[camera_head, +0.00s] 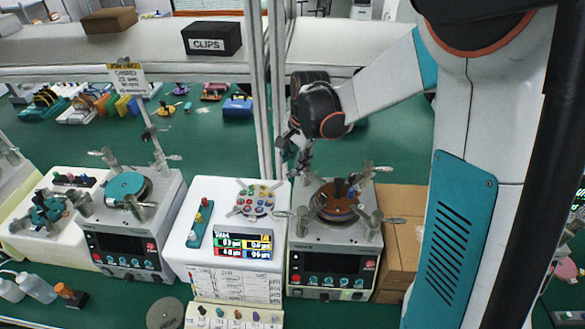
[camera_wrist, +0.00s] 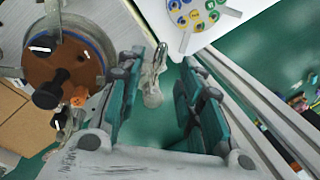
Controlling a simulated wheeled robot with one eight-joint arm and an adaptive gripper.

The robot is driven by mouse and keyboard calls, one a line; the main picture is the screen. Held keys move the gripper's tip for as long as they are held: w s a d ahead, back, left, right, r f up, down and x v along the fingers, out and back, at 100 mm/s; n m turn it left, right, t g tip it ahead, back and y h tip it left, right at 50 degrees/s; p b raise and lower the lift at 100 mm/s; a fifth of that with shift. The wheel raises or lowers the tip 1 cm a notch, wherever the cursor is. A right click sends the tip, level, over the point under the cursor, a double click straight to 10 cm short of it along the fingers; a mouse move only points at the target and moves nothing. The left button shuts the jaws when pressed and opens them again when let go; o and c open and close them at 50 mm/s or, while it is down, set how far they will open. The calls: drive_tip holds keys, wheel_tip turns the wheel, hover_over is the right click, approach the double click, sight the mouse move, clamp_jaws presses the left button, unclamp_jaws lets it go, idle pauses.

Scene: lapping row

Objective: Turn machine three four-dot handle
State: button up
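The right-hand machine (camera_head: 335,240) has a brown lapping plate (camera_head: 337,203) with metal handles around it. One metal handle (camera_head: 302,218) stands at its front left and another (camera_head: 376,172) at its back right. In the wrist view, a metal handle (camera_wrist: 153,85) lies between and beyond my fingers, closer to the left finger; I cannot tell that they touch. My gripper (camera_head: 295,152) is above the back left of this machine; the wrist view shows it open and empty (camera_wrist: 172,80). Dot marks and machine numbers are too small to read, so I cannot tell which handle has four dots.
A white panel (camera_head: 228,190) with a colored-button disc stands left of the machine. Another machine (camera_head: 130,240) with a teal plate is farther left. Cardboard boxes (camera_head: 405,235) stand close on the right. A metal post (camera_head: 262,100) rises behind my gripper.

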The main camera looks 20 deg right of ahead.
drive_tip(key=shift+w+a+f, duration=0.1)
drive_tip(key=shift+w+f, duration=0.1)
drive_tip(key=shift+f, duration=0.85)
drive_tip(key=shift+w+a+f, duration=0.1)
drive_tip(key=shift+w+f, duration=0.1)
drive_tip(key=shift+f, duration=0.8)
clamp_jaws()
